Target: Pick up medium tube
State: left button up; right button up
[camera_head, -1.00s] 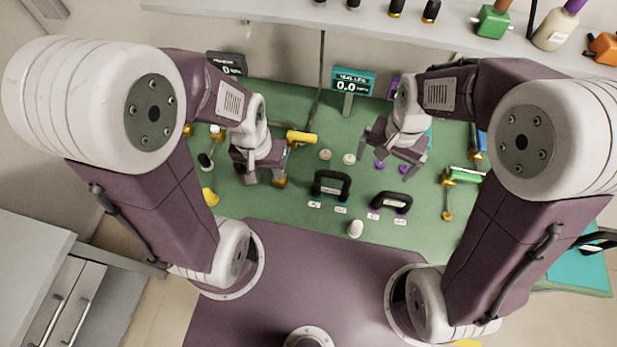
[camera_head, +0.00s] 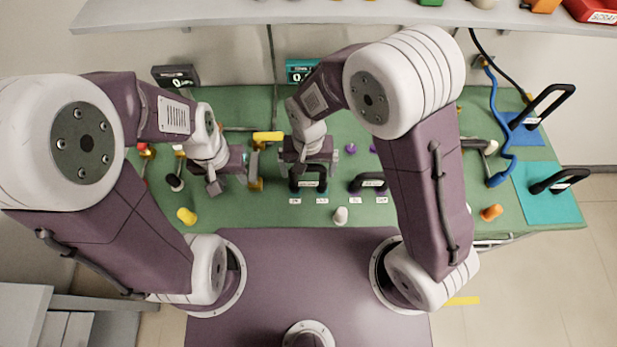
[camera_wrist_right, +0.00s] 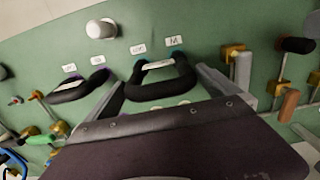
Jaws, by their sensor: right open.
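A black U-shaped tube (camera_head: 309,184) with a white label stands on the green bench mat (camera_head: 420,205). It also shows in the right wrist view (camera_wrist_right: 160,90), beside a card marked M; I take it as the medium tube. My right gripper (camera_head: 307,163) is over it in the head view. In the right wrist view its fingers (camera_wrist_right: 162,78) are spread, one on each side of the tube; contact cannot be told. My left gripper (camera_head: 232,178) is to the left of the tube, near a yellow-handled fixture; its finger gap is unclear.
A smaller black U-shaped tube (camera_head: 368,181) stands to the right. A white knob-like piece (camera_head: 340,215) is in front. Brass fittings with handles (camera_wrist_right: 236,65) lie close beside the right finger. A shelf (camera_head: 290,14) runs along the back. A teal mat (camera_head: 548,196) is at the right.

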notch_tip(320, 180, down, 3)
jog(key=shift+s+d+f, duration=0.15)
jog(key=shift+f, duration=0.45)
jog(key=c, duration=1.2)
notch_tip(320, 180, up, 10)
jog(key=shift+r+p, duration=0.1)
jog(key=shift+p, duration=0.2)
